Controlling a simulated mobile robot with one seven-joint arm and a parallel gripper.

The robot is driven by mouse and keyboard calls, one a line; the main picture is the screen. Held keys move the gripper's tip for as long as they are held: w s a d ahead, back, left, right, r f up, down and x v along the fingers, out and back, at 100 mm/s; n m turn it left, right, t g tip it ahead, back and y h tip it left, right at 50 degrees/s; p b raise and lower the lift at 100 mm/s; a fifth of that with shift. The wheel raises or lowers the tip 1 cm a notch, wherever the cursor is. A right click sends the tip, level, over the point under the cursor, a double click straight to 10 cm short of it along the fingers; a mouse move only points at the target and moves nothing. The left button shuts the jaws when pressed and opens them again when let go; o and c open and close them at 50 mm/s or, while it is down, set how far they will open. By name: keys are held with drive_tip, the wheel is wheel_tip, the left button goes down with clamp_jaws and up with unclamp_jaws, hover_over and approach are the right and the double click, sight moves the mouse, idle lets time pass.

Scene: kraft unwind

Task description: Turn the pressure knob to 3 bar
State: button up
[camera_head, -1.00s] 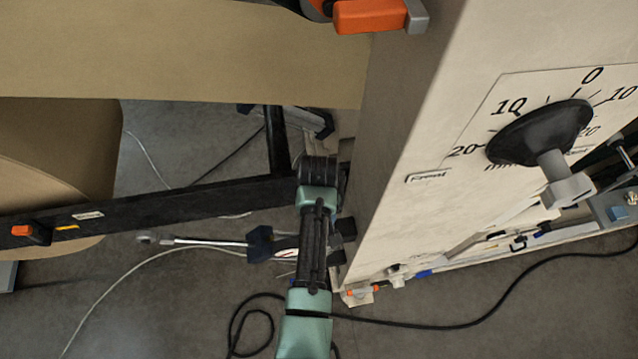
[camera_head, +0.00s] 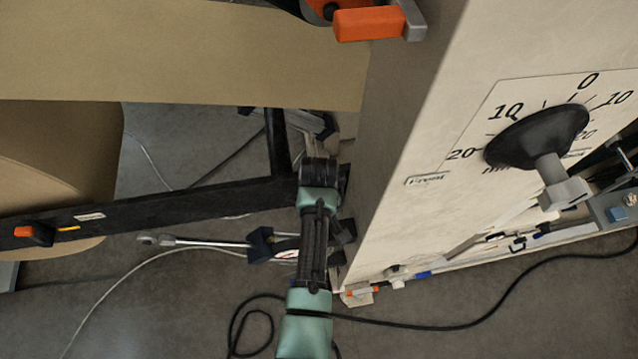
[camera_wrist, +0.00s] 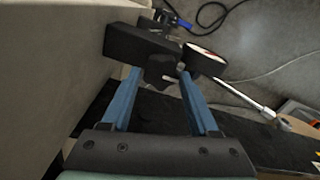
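In the wrist view, my gripper (camera_wrist: 160,78) has its two blue fingers apart. A dark knob (camera_wrist: 160,66) lies between the fingertips, in front of a black block (camera_wrist: 136,44). The fingertips are close to the knob's sides; I cannot tell whether they touch it. A round gauge (camera_wrist: 206,56) with a white face and some red sits just right of the knob, seen at a steep slant, so its reading is not legible.
A pale machine panel (camera_head: 400,150) stands right of my arm, with a large black dial knob (camera_head: 535,138) marked in mm. A black frame beam (camera_head: 150,212) runs left.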

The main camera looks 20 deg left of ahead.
drive_tip(key=shift+o, duration=1.4)
drive_tip(key=shift+s, duration=0.1)
wheel_tip(320, 180, up, 13)
drive_tip(key=shift+b, duration=0.35)
drive_tip(key=shift+f, duration=0.1)
